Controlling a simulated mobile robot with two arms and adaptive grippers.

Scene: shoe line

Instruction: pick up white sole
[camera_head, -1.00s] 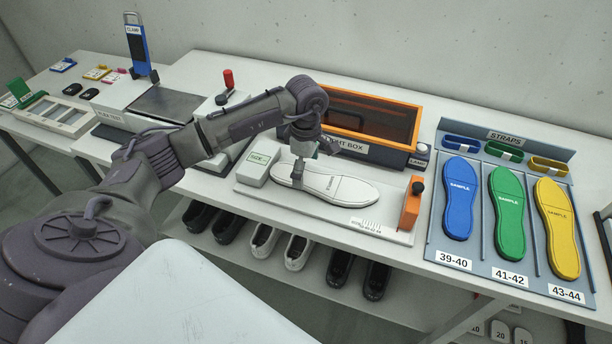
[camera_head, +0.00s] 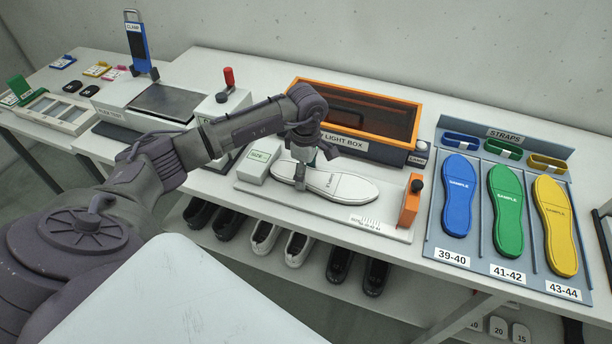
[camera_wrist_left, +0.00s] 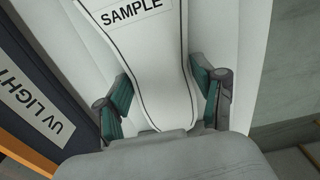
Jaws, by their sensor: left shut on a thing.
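The white sole (camera_head: 345,185) lies on the white measuring board (camera_head: 262,196) in the head view, its toe pointing right. My left gripper (camera_head: 300,178) comes down over the sole's left, narrower part and is shut on it. In the left wrist view the sole (camera_wrist_left: 155,60), marked SAMPLE, runs between the two green-padded fingers of the gripper (camera_wrist_left: 160,98), one on each side. Whether the sole is lifted off the board is hard to tell. My right gripper is not in view.
The light box (camera_head: 355,85) with an orange frame stands just behind the board. A SIZE block (camera_head: 258,166) and an orange stop (camera_head: 410,200) flank the sole. The straps rack (camera_head: 478,262) with blue, green and yellow soles is at right. Shoes sit on a lower shelf.

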